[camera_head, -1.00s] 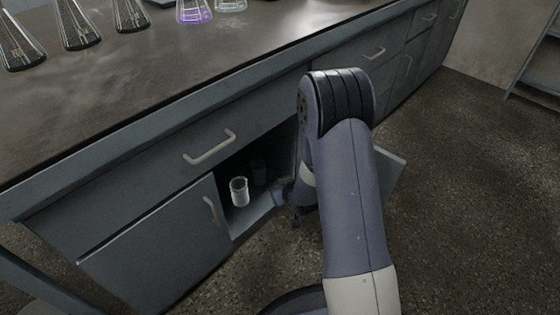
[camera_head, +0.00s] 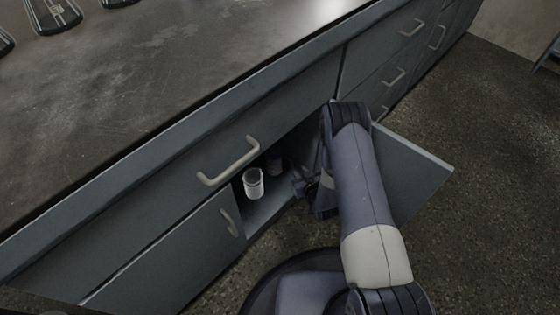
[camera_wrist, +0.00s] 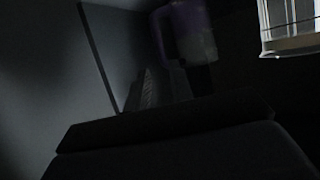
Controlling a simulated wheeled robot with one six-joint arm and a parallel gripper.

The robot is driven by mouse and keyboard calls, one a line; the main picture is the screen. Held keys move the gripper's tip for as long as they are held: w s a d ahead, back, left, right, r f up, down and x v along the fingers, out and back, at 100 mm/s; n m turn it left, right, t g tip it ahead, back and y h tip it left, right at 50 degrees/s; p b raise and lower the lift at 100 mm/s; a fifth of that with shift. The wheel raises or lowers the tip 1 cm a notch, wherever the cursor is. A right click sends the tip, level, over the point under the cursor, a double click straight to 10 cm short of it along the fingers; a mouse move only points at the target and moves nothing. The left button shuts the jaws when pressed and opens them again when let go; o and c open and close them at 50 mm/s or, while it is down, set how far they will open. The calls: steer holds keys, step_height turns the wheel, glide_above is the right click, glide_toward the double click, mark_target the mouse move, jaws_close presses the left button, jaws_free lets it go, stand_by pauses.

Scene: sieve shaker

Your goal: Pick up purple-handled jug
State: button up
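The purple-handled jug (camera_wrist: 190,35) shows dimly at the top of the wrist view, with a purple upper part and a pale lower part. In the head view a small dark purple shape, which looks like the jug (camera_head: 274,162), stands inside the open cabinet behind a white container. My gripper (camera_head: 302,186) is at the cabinet opening, to the right of the jug and apart from it in the head view. The jug's base is hidden in shadow.
A white cylindrical container (camera_head: 253,185) stands at the front left in the cabinet; a clear vessel (camera_wrist: 290,28) shows at the wrist view's top right. The open cabinet door (camera_head: 415,172) is right of my arm. The drawer (camera_head: 185,165) and counter (camera_head: 170,75) are above.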

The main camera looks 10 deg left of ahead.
mark_target(292, 162)
steer(key=b+x, duration=0.4)
steer(key=x, duration=0.4)
steer(key=shift+a+f, duration=0.15)
steer(key=shift+f, duration=0.05)
steer(key=shift+w, duration=0.1)
steer(key=shift+r, duration=0.1)
jaws_close()
